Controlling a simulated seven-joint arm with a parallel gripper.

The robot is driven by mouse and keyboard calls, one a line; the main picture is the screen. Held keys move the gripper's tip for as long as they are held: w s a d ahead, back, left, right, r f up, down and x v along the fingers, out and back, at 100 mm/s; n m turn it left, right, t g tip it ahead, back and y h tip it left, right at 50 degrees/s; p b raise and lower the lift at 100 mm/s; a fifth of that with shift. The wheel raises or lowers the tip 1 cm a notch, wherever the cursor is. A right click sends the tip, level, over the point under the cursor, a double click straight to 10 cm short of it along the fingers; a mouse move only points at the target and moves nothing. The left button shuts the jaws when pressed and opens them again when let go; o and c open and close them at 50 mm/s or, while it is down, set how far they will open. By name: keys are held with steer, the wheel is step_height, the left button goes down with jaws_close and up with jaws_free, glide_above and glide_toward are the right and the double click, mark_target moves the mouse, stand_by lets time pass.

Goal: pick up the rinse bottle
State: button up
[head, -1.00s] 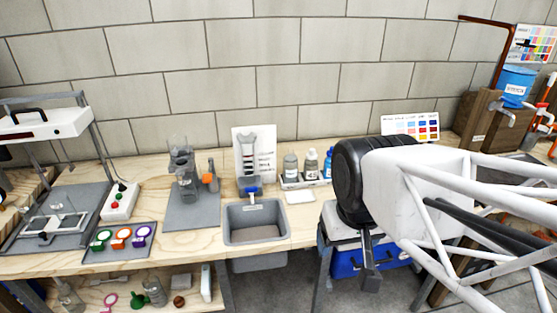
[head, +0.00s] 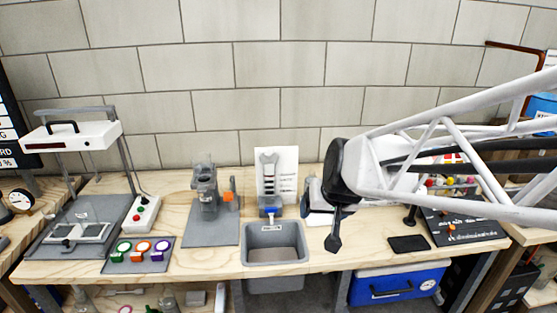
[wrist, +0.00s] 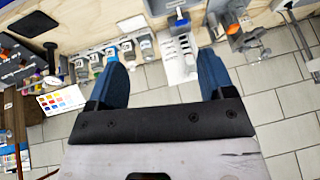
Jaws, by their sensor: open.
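A row of small bottles (wrist: 127,50) stands by the wall in the wrist view, close to the left fingertip in that picture. Several have pale or grey bodies. Their labels are too small to read, so I cannot tell which is the rinse bottle. In the head view my arm hides the bottles. My gripper (head: 327,215) hangs over the bench right of the sink, with its hand partly hiding its fingers. In the wrist view my gripper (wrist: 163,76) is open, with two blue fingers wide apart and nothing between them.
A grey sink (head: 275,243) is set in the bench left of my gripper. A gauge with a white sheet (head: 277,175) stands behind it. A dark flat pad (head: 410,243) lies to the right. A grey stand (head: 207,195) is further left. A blue cooler (head: 398,283) is below.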

steer(key=w+f+m+t+h, duration=0.15)
steer(key=w+f, duration=0.25)
steer(key=w, duration=0.8)
steer(key=w+f+m+t+h, duration=0.1)
steer(key=w+f+t, duration=0.25)
steer(key=w, duration=0.85)
steer(key=w+d+f+m+h, duration=0.2)
steer(key=w+f+h, duration=0.4)
steer(key=w+f, duration=0.6)
step_height(320, 180, down, 3)
steer(key=shift+d+r+m+h, duration=0.1)
steer(key=shift+d+m+h, duration=0.3)
steer(key=shift+m, duration=0.45)
steer(key=shift+x, duration=1.25)
steer(key=shift+d, duration=0.1)
steer(key=shift+x, duration=2.55)
